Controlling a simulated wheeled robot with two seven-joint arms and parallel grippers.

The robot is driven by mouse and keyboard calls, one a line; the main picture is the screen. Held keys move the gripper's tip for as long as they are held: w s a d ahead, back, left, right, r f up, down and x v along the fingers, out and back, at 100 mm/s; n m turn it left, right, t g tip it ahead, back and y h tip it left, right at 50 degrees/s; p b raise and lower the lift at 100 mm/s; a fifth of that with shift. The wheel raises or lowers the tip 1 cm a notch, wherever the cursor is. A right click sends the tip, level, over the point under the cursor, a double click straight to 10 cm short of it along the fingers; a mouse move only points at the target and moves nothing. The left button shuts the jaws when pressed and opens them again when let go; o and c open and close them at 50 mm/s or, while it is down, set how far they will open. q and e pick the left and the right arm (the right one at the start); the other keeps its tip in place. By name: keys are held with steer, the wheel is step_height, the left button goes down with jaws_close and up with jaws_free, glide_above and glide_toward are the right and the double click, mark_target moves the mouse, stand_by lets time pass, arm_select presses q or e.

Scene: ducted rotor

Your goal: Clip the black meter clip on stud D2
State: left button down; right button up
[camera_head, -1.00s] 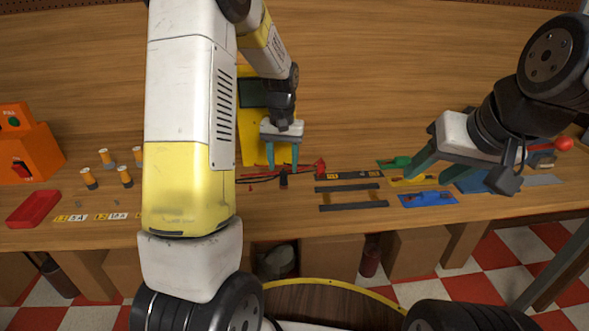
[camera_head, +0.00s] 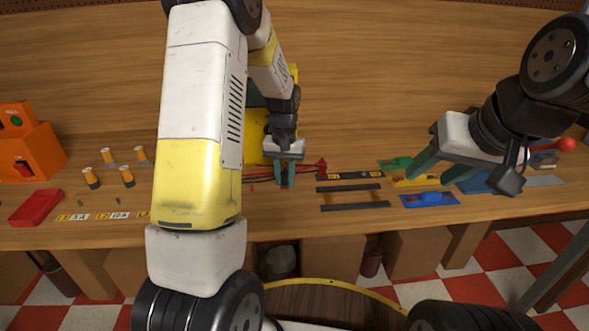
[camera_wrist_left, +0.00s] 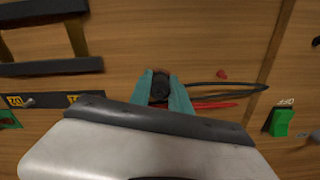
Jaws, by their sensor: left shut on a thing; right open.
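The black meter clip (camera_wrist_left: 160,87) is between the teal fingers of my left gripper (camera_wrist_left: 163,92), which is shut on it low over the table. In the head view my left gripper (camera_head: 285,184) hides most of the clip. A black lead (camera_wrist_left: 225,87) runs from it. A black strip with yellow labels (camera_head: 355,175) lies to the right of my left gripper. In the left wrist view one label on the strip (camera_wrist_left: 48,100) seems to read D2, upside down, with a small metal stud (camera_wrist_left: 29,102) beside it. My right gripper (camera_head: 430,178) is open and empty above colored plates.
A red clip (camera_head: 322,165) lies between my left gripper and the labeled strip. The yellow meter (camera_head: 255,135) is behind my left gripper. Two dark bars (camera_head: 355,207), a blue plate (camera_head: 445,201) and a green plate (camera_head: 392,163) lie to the right. A red tray (camera_head: 35,207) is far left.

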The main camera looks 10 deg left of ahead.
mark_target(285, 175)
arm_select(q)
steer(key=shift+r, duration=0.1)
steer(key=shift+r, duration=0.45)
steer(key=r, duration=0.2)
steer(key=shift+s+r, duration=0.35)
steer(key=shift+s, duration=0.05)
steer(key=s, duration=0.5)
steer(key=s+d, duration=0.1)
steer(key=s, duration=0.4)
steer(key=s+r, duration=0.1)
steer(key=s, duration=0.4)
steer(key=shift+s+d+r, duration=0.1)
steer(key=shift+d, duration=0.3)
